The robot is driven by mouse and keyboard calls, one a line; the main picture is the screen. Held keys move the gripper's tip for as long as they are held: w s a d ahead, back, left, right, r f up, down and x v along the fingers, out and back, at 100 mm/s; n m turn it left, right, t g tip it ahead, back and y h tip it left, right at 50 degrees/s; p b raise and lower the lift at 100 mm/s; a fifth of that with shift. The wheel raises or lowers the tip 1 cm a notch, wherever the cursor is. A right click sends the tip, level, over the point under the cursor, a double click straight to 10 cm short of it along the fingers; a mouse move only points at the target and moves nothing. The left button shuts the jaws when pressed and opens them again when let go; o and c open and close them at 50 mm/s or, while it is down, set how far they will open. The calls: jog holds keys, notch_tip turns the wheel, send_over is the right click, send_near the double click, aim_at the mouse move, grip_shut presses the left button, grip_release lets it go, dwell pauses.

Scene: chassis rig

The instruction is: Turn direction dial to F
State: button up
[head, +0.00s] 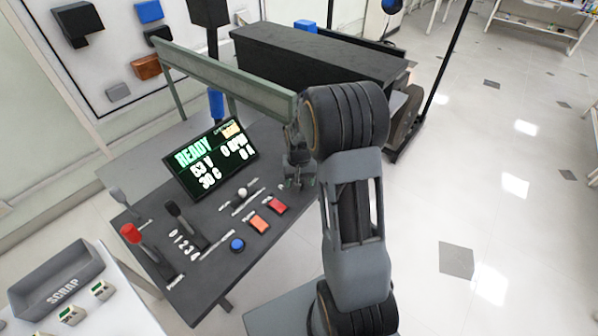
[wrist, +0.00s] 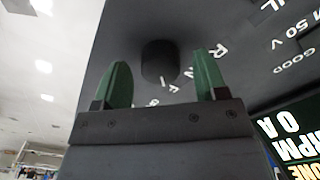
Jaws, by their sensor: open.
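The direction dial, a black round knob (wrist: 160,60), stands out from a dark panel in the wrist view. White letters, including R and N, are printed beside it; which one it points to I cannot tell. My gripper (wrist: 163,74) is open, with one green finger on each side of the knob in the picture and gaps between. Whether the fingertips reach past the knob's face is unclear. In the head view my gripper (head: 298,172) hangs over the right end of the dark console (head: 215,262), and the dial cannot be made out there.
A lit screen (head: 213,158) reading READY stands behind the console controls. A grey SCRAP tray (head: 57,280) lies front left.

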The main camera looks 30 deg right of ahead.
notch_tip(320, 180, up, 14)
jog(key=shift+f, duration=0.2)
dwell(0.7)
jog(key=s+a+r+n+t, duration=0.1)
jog(key=s+a+n, duration=0.1)
jog(key=s+a, duration=0.3)
jog(key=s+a+r+n+t, duration=0.2)
jog(key=s+a, duration=0.2)
jog(key=s, duration=0.7)
jog(key=shift+a+r+t, duration=0.3)
jog(key=shift+a, duration=0.1)
